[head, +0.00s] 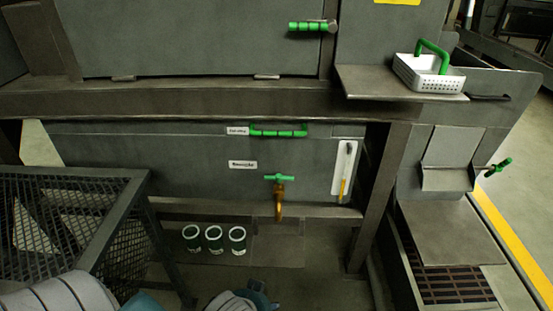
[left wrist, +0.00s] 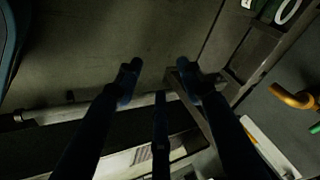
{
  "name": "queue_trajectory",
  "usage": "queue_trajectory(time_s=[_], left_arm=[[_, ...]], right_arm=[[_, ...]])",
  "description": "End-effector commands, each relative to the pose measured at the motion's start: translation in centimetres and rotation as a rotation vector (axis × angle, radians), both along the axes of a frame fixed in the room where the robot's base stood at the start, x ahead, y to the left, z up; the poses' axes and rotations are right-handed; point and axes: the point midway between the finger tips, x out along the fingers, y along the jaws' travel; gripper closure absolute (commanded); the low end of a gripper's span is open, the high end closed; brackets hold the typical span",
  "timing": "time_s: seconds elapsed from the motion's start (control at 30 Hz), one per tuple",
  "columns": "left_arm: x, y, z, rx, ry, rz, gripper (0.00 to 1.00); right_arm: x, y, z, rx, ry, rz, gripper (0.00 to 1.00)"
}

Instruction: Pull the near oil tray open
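The near oil tray (head: 130,155) is a wide grey front under the machine's beam in the head view. It looks shut, with its front close under the beam. A green bar handle (head: 278,132) sits at its top edge beside a small white label. A brass tap (head: 279,200) with a green lever is on the front. My left gripper (left wrist: 160,74) shows in the left wrist view with its dark fingers spread and nothing between them. In that view the tap (left wrist: 293,97) is at the right, apart from the fingers. My right gripper is not in view.
Several green-and-white cans (head: 214,236) stand below the tray. A black mesh frame (head: 75,215) stands at the left. A white perforated basket (head: 428,75) with a green handle sits on a shelf at the upper right. A post (head: 368,200) stands right of the tray.

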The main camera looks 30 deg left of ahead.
Motion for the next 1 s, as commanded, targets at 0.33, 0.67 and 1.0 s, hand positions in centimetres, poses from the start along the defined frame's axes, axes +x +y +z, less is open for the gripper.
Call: queue_trajectory(time_s=[0.33,0.67,1.0], left_arm=[[18.9,14.1,18.2,0.801,-0.680,-0.361,0.61],[23.0,16.4,28.4,1.285,-0.893,-0.559,0.61],[27.8,17.1,29.4,1.298,-0.899,-0.564,0.61]], right_arm=[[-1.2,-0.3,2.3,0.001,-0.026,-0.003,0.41],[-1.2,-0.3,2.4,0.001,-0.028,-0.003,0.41],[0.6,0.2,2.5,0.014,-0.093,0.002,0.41]])
